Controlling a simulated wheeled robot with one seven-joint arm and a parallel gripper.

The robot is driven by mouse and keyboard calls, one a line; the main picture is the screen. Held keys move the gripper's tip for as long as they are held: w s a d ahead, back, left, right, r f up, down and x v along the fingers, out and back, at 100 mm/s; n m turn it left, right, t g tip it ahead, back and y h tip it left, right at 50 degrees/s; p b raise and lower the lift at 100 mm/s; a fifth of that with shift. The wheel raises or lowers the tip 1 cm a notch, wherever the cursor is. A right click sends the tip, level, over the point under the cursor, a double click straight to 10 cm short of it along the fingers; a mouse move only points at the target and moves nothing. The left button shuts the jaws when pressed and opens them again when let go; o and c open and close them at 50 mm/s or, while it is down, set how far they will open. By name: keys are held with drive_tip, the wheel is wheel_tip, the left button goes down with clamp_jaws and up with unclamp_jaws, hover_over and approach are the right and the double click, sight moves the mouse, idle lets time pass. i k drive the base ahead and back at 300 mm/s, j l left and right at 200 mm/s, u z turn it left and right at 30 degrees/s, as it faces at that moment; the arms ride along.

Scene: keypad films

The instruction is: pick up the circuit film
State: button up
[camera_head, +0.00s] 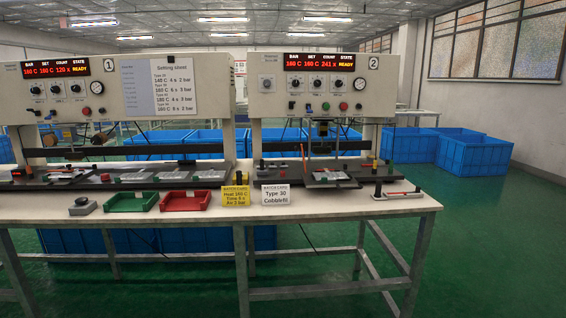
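My gripper is not in view. Several flat pale silvery pieces lie in a row on the dark bed (20,186) of press 1, one of them a pale piece (209,175) near the bed's right end. Another flat pale piece (328,176) lies on the dark bed (375,172) of press 2. They are small at this distance, and I cannot tell which of them is the circuit film.
The white workbench (340,207) carries press 1 (215,90) and press 2 (390,85), both reading READY. Along its front are a grey button box (82,206), green tray (131,202), red tray (187,201), yellow card (236,197), white card (276,195) and small fixture (396,195). Blue crates (480,158) stand behind; green floor is clear at right.

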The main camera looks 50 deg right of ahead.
sight(330, 173)
drive_tip(key=i+j, duration=0.15)
drive_tip(key=j, duration=0.15)
drive_tip(key=i+j+z, duration=0.15)
drive_tip(key=j, duration=0.15)
drive_tip(key=i+j, duration=0.15)
drive_tip(key=j, duration=0.15)
drive_tip(key=i+j+z, duration=0.1)
drive_tip(key=j, duration=0.2)
drive_tip(key=z, duration=1.4)
